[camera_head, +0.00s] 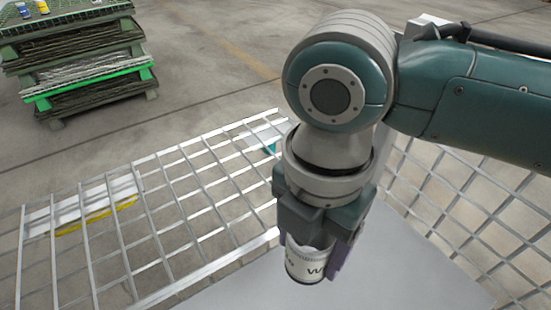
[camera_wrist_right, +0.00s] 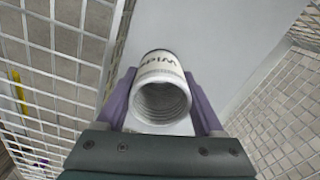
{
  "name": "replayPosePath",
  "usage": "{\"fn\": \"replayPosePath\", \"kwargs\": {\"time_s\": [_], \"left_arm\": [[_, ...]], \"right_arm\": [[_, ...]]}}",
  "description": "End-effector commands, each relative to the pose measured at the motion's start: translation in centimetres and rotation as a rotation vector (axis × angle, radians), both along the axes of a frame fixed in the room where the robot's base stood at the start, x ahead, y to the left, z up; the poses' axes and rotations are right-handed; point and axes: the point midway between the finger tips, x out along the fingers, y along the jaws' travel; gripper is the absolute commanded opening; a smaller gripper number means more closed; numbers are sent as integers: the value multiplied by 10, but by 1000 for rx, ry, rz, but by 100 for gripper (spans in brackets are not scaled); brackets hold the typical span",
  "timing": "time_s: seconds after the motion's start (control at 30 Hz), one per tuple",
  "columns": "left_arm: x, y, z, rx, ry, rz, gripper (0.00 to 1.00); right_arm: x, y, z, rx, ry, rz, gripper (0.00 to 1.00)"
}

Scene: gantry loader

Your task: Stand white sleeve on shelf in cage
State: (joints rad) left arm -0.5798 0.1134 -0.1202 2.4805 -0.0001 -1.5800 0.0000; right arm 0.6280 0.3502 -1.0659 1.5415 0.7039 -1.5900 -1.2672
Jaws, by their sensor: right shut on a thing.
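The white sleeve (camera_head: 304,266) is a short hollow cylinder with dark lettering and a dark rim at its lower end. My right gripper (camera_head: 318,254) points down and is shut on it, inside the cage over the pale shelf (camera_head: 405,275). In the right wrist view the sleeve (camera_wrist_right: 158,68) sits between the purple fingers, its ribbed open end facing the camera. The shelf (camera_wrist_right: 228,40) lies beyond it. The sleeve looks about upright; whether its lower end touches the shelf I cannot tell. My left gripper is not in view.
Wire mesh cage walls stand at the left (camera_head: 150,222) and right (camera_head: 470,185) of the shelf. Bare shelf shows to the right of the sleeve. A green-framed stack of racks (camera_head: 85,65) stands on the floor at the far left, with small cans on top.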

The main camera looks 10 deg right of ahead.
Motion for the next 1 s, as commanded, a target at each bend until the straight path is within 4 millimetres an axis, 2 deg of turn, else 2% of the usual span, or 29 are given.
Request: {"fn": "replayPosePath", "kwargs": {"time_s": [0.03, 0.23, 0.43, 0.83, 0.87, 1.0], "left_arm": [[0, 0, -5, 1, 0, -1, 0], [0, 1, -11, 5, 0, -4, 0], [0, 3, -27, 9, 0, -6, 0], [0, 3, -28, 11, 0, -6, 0], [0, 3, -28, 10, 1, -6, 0], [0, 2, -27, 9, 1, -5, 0]], "right_arm": [[0, 0, -8, 1, -1, -1, 0], [0, 0, -21, 1, -1, -1, 0], [0, 0, -53, 1, 1, -1, 0], [0, 0, -58, 0, -1, -1, 0], [0, 0, -58, -1, -1, -1, 70], [0, 0, -58, -1, -1, -1, 86]]}}
